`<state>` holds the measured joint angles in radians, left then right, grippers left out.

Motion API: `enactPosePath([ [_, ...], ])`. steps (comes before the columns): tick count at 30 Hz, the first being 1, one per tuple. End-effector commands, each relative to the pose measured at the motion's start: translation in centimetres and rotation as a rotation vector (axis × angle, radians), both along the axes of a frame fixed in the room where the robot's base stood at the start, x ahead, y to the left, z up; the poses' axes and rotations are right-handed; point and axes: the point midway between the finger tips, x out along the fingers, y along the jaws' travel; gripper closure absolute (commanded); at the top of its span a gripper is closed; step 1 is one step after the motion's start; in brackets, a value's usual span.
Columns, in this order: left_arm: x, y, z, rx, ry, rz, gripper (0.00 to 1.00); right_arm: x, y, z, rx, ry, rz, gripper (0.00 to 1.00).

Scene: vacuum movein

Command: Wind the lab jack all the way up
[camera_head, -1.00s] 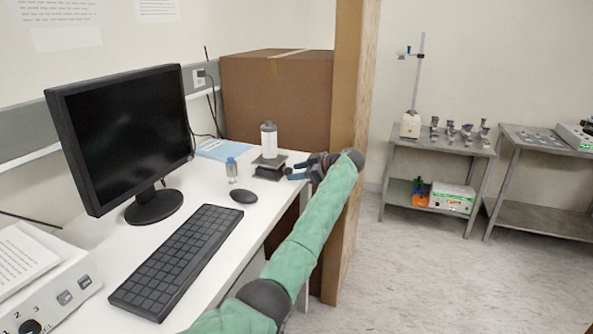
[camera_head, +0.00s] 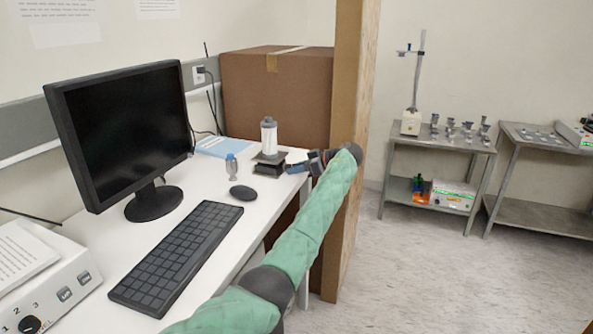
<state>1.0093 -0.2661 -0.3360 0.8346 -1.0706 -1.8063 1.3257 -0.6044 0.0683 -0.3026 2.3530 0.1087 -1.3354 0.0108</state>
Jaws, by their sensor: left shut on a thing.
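The lab jack (camera_head: 269,168) is a small dark platform stand at the far end of the white desk. It looks low, with its top plate only a little above its base. A white and grey bottle (camera_head: 269,138) stands upright on its top plate. My left gripper (camera_head: 290,169) is at the jack's right side, level with its body, and shut on its knob, which the fingers mostly hide. My green-sleeved left arm reaches there from the bottom of the picture. My right gripper is out of view.
A small bottle (camera_head: 231,167) and a mouse (camera_head: 243,193) stand left of the jack. The keyboard (camera_head: 178,258) and monitor (camera_head: 122,130) fill the near desk. A cardboard box (camera_head: 275,98) is behind the jack, and a wooden post (camera_head: 350,90) rises close to my left gripper.

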Motion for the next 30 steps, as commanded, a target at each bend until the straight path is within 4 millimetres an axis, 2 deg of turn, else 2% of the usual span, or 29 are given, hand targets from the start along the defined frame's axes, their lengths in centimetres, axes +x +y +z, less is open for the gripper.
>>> enactPosePath([
  [6, 0.2, -0.05, 0.18, 0.046, 0.138, -0.002, 0.96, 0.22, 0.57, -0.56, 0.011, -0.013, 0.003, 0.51],
  [16, 0.18, -0.04, 0.25, 0.051, 0.155, -0.001, 0.96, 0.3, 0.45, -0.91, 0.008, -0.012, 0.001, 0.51],
  [17, 0.19, -0.04, 0.25, 0.051, 0.155, -0.001, 0.71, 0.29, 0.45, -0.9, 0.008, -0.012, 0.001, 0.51],
  [20, 0.18, -0.04, 0.22, 0.051, 0.155, -0.001, 0.52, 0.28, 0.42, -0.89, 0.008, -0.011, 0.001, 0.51],
  [30, 0.1, -0.3, 0.17, 0.05, 0.156, -0.002, 0.51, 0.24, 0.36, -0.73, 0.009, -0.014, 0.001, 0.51],
])
